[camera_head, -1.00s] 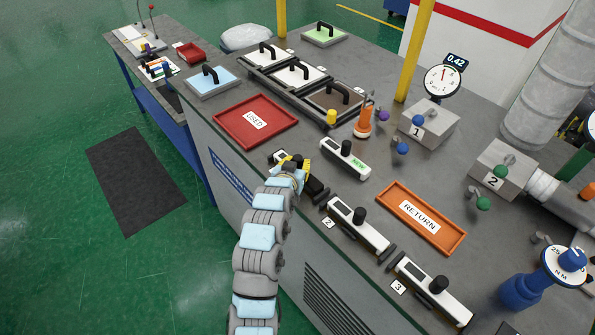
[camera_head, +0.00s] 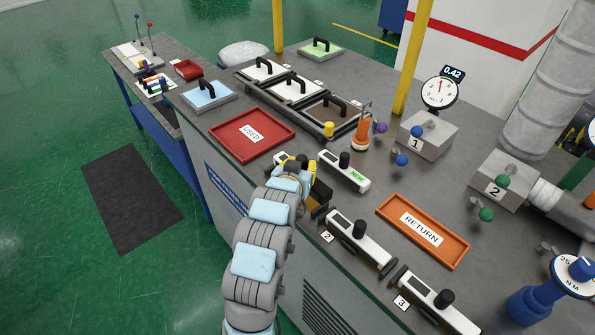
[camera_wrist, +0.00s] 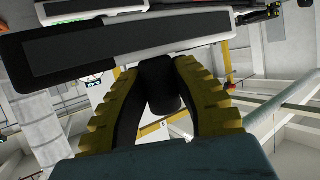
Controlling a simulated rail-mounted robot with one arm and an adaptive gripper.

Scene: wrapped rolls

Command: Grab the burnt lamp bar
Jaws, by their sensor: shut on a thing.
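A lamp bar (camera_wrist: 95,45) with a long dark face and pale edge spans the upper left of the wrist view. Its black knob (camera_wrist: 158,85) sits between the two yellow fingers of my gripper (camera_wrist: 162,85), which is shut on it. In the head view my gripper (camera_head: 302,172) is at the bench's front edge, left of the bar marked NEW, and hides most of the held bar. I cannot tell whether the held bar touches the bench.
The bar marked NEW (camera_head: 344,171) lies close at the right. Bars at labels 2 (camera_head: 358,237) and 3 (camera_head: 432,304) sit along the front edge. A red USED tray (camera_head: 220,130) is behind; an orange RETURN tray (camera_head: 390,207) is at the right.

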